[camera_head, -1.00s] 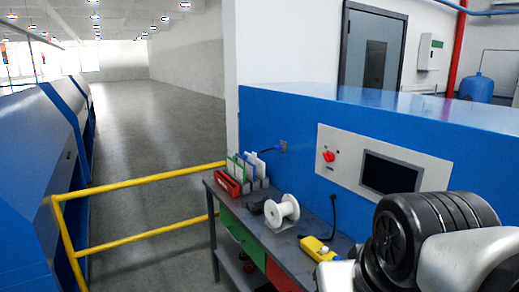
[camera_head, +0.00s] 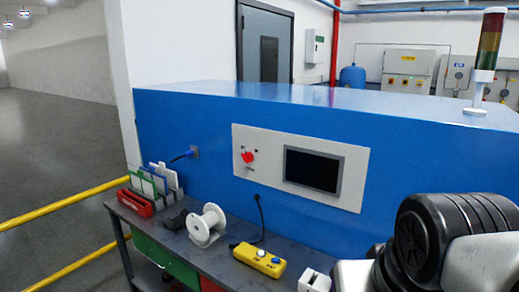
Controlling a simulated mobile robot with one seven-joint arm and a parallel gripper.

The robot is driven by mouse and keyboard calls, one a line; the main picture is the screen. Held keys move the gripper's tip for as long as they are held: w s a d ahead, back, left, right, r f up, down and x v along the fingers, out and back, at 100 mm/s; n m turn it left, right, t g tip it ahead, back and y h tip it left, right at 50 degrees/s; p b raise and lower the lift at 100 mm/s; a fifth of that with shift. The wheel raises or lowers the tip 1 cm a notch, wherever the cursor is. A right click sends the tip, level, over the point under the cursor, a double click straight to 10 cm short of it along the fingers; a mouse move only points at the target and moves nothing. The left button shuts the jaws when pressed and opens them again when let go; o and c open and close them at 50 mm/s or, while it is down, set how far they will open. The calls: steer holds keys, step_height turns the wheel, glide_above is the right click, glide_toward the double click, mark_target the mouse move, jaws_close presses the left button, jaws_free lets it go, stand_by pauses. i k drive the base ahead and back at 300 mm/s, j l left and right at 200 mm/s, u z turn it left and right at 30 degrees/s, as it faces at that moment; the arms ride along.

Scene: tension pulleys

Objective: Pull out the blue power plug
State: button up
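The blue power plug (camera_head: 181,156) sits at a small socket plate (camera_head: 194,152) on the left part of the blue machine's front wall. It is small in the view and appears plugged in, with its blue cord leading down to the left behind the upright boards. Part of my arm (camera_head: 450,240), black and light grey, fills the lower right corner. My gripper itself is out of the frame, so its state and any hold do not show.
The workbench (camera_head: 175,235) below the plug holds a red tray with boards (camera_head: 140,203), a white spool (camera_head: 207,224) and a yellow control box (camera_head: 258,260). A panel with a red switch (camera_head: 247,157) and screen (camera_head: 313,170) is right of the plug. Yellow rails (camera_head: 65,208) stand left.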

mark_target(190, 152)
steer(key=i+j+z, duration=0.1)
steer(key=j+z, duration=0.2)
steer(key=j, duration=0.2)
steer(key=j+z, duration=0.3)
steer(key=j, duration=1.4)
steer(key=j+z, duration=0.25)
steer(key=j, duration=0.3)
steer(key=j+z, duration=0.3)
steer(key=j, duration=0.3)
steer(key=j+z, duration=0.35)
steer(key=j, duration=0.2)
steer(key=k+j+z, duration=0.1)
steer(key=j+z, duration=0.25)
steer(key=j, duration=0.15)
steer(key=j+u, duration=0.25)
steer(key=i+j+u, duration=0.25)
steer(key=j+u, duration=0.25)
steer(key=j, duration=0.15)
steer(key=i+j+u, duration=0.15)
steer(key=u, duration=0.4)
